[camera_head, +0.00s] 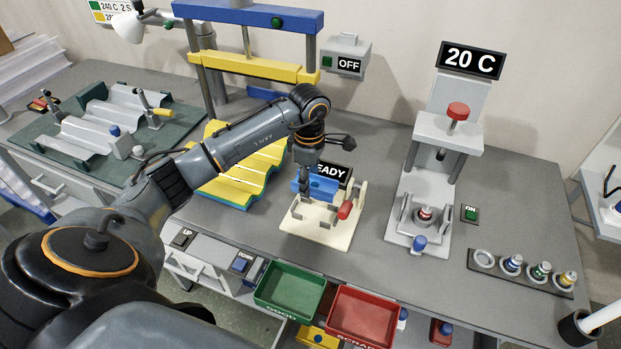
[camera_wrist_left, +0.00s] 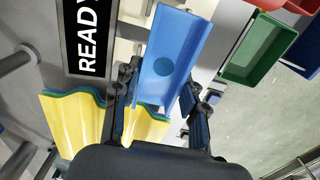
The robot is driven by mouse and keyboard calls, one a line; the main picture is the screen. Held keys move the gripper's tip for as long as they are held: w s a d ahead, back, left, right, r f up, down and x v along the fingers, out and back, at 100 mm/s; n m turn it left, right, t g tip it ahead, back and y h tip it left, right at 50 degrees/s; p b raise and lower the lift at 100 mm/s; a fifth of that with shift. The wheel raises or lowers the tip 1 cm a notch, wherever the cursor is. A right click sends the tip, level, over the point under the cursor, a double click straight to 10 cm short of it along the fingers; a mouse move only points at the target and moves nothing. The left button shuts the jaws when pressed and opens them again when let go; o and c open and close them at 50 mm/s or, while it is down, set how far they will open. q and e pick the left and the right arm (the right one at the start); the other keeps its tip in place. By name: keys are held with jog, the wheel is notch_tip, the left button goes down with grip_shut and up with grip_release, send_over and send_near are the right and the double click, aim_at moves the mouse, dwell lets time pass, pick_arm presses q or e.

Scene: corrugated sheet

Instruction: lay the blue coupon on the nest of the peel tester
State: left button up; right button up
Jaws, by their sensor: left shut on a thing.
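The blue coupon (camera_head: 322,188) is a short channel-shaped piece. My left gripper (camera_head: 311,181) is shut on it and holds it over the cream peel tester (camera_head: 316,232), in front of the READY sign (camera_head: 338,173). In the left wrist view the coupon (camera_wrist_left: 178,40) extends out from between the fingers (camera_wrist_left: 158,98), and a darker round spot shows on its face. The tester has a red handle (camera_head: 346,209) on its right. The nest is mostly hidden by the coupon and gripper; I cannot tell whether the coupon touches it. My right gripper is not in view.
A yellow corrugated sheet (camera_head: 222,186) lies left of the tester under a yellow-and-blue press (camera_head: 254,68). A grey stand with a 20 C display (camera_head: 470,60) is to the right. Green (camera_head: 290,289) and red (camera_head: 362,318) bins sit at the front. Bare bench lies between tester and stand.

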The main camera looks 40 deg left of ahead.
pick_arm(q)
jog(key=shift+w+f, duration=0.1)
jog(key=shift+f+b, duration=0.3)
jog(key=shift+w+f+b, duration=0.1)
jog(key=shift+f+b, duration=0.7)
jog(key=shift+f, duration=0.05)
notch_tip(320, 180, down, 2)
jog(key=shift+f+b, duration=0.2)
jog(key=shift+b, duration=0.75)
jog(key=shift+f+b, duration=0.95)
jog(key=shift+f, duration=0.2)
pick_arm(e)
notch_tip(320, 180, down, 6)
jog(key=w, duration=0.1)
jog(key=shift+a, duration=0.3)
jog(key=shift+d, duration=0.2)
pick_arm(q)
jog(key=o, duration=1.2)
